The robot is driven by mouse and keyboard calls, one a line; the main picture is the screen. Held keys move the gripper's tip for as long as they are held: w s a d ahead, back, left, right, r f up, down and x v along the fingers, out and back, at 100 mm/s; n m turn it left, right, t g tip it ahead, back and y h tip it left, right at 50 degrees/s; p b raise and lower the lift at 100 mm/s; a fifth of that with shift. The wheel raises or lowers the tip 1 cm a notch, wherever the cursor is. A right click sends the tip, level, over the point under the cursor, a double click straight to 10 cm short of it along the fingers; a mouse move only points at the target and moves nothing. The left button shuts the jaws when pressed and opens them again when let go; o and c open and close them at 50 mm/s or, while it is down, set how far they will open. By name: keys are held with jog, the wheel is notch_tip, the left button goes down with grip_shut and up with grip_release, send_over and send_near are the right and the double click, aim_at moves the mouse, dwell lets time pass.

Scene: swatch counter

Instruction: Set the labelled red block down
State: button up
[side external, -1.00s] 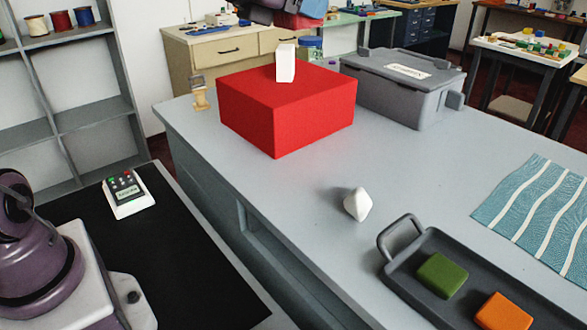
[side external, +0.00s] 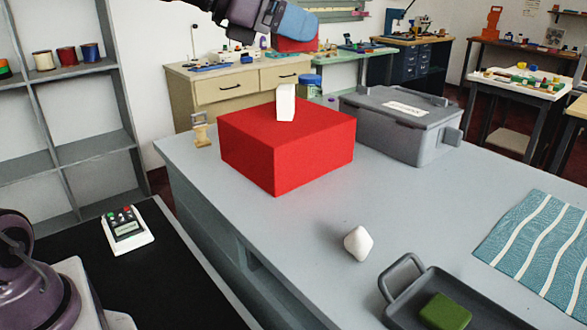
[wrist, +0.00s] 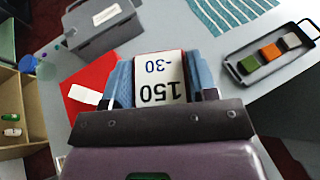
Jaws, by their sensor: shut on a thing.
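My gripper (side external: 292,22) is high at the top of the side view, its blue fingers shut on a red block (side external: 297,44). A large red box (side external: 315,165) stands on the counter, with a small white upright piece (side external: 286,103) on top. The box's top also shows in the wrist view (wrist: 97,72).
A white faceted piece (side external: 358,243) lies on the counter. A dark handled tray (side external: 395,305) holds a green block (side external: 445,312). A striped teal cloth (side external: 535,250) lies at right. The counter's middle is largely clear.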

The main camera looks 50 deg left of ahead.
aim_at(294, 226)
jog(key=m+g+h, duration=0.2)
jog(key=d+m+h, duration=0.1)
jog(key=m+h, duration=0.1)
jog(key=shift+s+r+g, duration=0.35)
jog(key=shift+g, duration=0.05)
notch_tip(294, 226, down, 31)
jog(key=shift+r, duration=0.15)
jog(key=o, duration=0.9)
jog(key=shift+o, duration=0.2)
